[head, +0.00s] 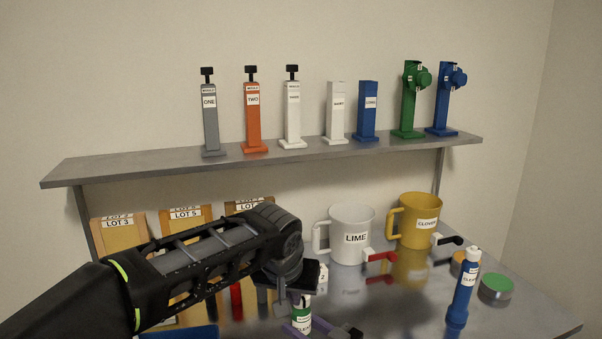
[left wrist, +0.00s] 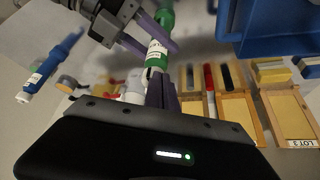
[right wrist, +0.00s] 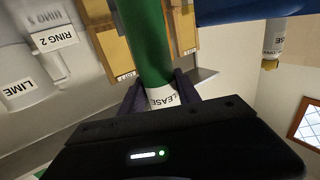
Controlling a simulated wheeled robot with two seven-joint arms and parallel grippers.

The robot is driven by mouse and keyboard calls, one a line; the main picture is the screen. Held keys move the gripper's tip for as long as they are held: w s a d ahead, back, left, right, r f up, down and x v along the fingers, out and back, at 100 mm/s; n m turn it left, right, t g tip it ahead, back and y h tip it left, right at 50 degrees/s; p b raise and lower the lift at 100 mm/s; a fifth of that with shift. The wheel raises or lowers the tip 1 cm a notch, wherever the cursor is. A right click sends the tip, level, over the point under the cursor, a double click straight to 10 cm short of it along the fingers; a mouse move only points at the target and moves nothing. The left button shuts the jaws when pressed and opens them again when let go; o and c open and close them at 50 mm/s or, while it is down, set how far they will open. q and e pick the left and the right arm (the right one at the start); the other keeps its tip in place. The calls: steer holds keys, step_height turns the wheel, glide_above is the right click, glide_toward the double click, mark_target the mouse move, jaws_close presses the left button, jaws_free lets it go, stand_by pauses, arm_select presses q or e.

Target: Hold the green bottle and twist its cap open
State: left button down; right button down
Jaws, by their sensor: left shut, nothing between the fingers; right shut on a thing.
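The green bottle (head: 303,316) stands upright at the bottom of the head view, with a white label. In the left wrist view the bottle (left wrist: 165,22) lies between the purple fingers of my right gripper (left wrist: 158,38). My right gripper (right wrist: 157,92) is shut on the bottle in the right wrist view, around its labelled part. My left gripper (left wrist: 160,92) is shut and empty, its fingertips close to the bottle's cap end. The cap is mostly hidden by these fingers; I cannot tell whether they touch it.
A blue bottle (head: 463,293) with a white cap stands at the right. A white LIME mug (head: 350,235) and yellow CLOVER mug (head: 421,220) stand behind. A blue tray (left wrist: 270,35) shows in the left wrist view. A shelf (head: 180,163) holding several posts spans above the table.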

arm_select(q)
steer(key=shift+s+d, duration=0.1)
steer(key=shift+d, duration=0.1)
steer(key=shift+d, duration=0.35)
steer(key=shift+d, duration=0.35)
steer(key=shift+s, duration=0.2)
steer(key=shift+s, duration=0.25)
stand_by(0.3)
step_height(320, 180, up, 6)
stand_by(0.6)
